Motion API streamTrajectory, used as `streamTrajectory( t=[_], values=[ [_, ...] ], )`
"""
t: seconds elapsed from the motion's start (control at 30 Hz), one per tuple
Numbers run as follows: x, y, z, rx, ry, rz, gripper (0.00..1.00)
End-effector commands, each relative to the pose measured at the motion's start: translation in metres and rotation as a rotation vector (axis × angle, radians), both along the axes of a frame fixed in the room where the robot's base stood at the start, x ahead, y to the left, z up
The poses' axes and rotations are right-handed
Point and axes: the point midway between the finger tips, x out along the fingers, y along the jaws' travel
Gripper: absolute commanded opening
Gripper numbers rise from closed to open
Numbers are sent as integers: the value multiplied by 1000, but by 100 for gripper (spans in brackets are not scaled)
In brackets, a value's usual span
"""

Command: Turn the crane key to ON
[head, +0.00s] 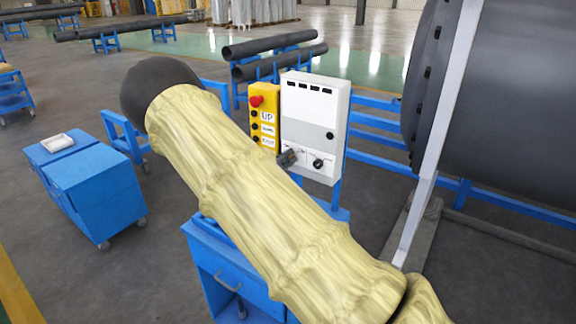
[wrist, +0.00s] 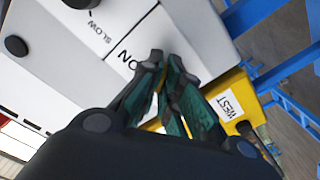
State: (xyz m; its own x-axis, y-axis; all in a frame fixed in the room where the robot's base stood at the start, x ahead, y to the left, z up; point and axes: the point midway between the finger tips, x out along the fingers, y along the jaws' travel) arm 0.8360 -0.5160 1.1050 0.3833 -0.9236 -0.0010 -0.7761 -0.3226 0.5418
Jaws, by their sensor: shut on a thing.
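The white control box (head: 314,110) stands upright beyond my arm in the head view. My gripper (head: 289,158) is at the lower left of its front face. In the wrist view my gripper (wrist: 163,64) has its two dark green-padded fingers close together at the panel, beside the printed ON label (wrist: 124,56). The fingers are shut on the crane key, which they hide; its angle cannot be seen. A black knob (head: 318,164) sits just right of my gripper on the box; a black knob by the SLOW label (wrist: 97,32) shows in the wrist view.
A yellow button panel (head: 264,118) with a red button (head: 257,101) adjoins the box's left side. Blue rails (head: 375,121) and a large dark cylinder (head: 515,110) lie to the right. A blue cabinet (head: 95,190) stands at left.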

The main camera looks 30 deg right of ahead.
Motion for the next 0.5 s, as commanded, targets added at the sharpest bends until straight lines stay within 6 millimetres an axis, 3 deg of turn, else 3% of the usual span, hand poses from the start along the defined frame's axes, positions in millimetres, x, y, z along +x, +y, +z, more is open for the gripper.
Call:
streamTrajectory(
  t=[0.03,0.5],
  values=[
    [0,0,-7,16,-39,-1,0],
    [-1,-1,-7,183,-441,-3,0]
  ],
)
